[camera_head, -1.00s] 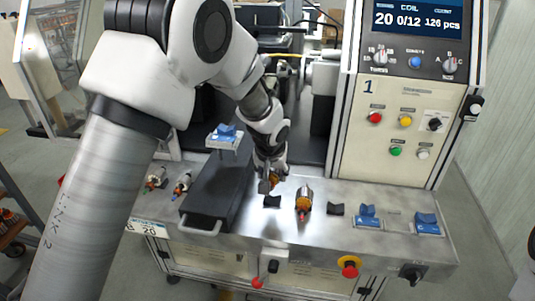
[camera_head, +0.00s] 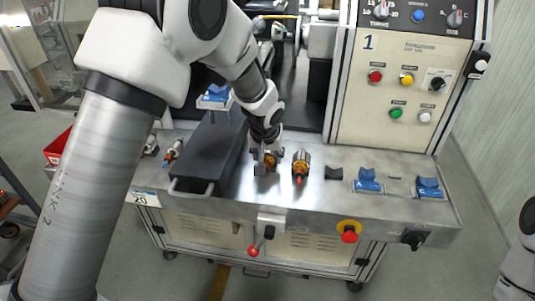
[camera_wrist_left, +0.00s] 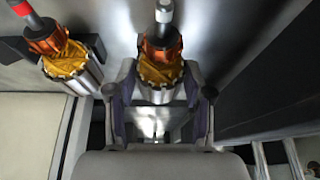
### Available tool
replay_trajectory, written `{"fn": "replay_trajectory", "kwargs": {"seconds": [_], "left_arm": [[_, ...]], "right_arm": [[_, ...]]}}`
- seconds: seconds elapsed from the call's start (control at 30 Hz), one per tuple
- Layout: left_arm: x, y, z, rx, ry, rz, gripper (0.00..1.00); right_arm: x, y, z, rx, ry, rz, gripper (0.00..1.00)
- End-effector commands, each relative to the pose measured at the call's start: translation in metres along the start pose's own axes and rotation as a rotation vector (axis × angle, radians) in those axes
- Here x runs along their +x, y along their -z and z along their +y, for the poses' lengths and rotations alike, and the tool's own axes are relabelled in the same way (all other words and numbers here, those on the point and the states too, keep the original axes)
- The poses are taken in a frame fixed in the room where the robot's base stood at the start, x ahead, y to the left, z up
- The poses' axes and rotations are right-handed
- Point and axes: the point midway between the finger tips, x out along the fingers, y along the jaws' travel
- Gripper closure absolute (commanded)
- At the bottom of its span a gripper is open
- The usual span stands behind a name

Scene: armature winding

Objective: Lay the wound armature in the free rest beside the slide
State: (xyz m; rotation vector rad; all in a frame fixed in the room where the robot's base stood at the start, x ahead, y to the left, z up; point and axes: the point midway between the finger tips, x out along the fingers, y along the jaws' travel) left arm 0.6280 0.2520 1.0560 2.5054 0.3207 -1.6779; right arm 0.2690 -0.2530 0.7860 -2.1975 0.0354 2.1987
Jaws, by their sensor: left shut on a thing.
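My right gripper is out of view.
An empty black rest (camera_head: 333,173) stands right of the second armature, then two blue holders (camera_head: 368,181) (camera_head: 428,188). The control panel (camera_head: 405,75) rises behind.

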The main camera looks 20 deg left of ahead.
Motion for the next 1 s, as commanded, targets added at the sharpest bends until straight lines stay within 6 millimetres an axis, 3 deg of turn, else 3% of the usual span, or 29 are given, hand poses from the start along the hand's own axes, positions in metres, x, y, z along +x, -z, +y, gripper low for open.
{"fn": "replay_trajectory", "kwargs": {"seconds": [0.63, 0.67, 0.7, 0.73, 1.0], "left_arm": [[0.0074, -0.0027, 0.0003, 0.0, 0.0, 0.001, 1.0], [0.0065, -0.0023, 0.0003, 0.0, 0.0, 0.001, 0.38], [0.0064, -0.0023, 0.0003, 0.0, 0.0, 0.001, 0.24], [0.0064, -0.0024, 0.0003, 0.0, 0.0, 0.001, 0.2], [0.0069, -0.0032, 0.0001, 0.0, 0.0, -0.001, 0.2]], "right_arm": [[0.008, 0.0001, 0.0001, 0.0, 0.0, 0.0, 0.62], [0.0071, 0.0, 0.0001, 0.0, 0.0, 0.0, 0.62], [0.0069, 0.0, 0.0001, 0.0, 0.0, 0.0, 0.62], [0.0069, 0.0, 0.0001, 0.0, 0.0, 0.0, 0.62], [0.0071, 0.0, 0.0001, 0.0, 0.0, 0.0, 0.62]]}}
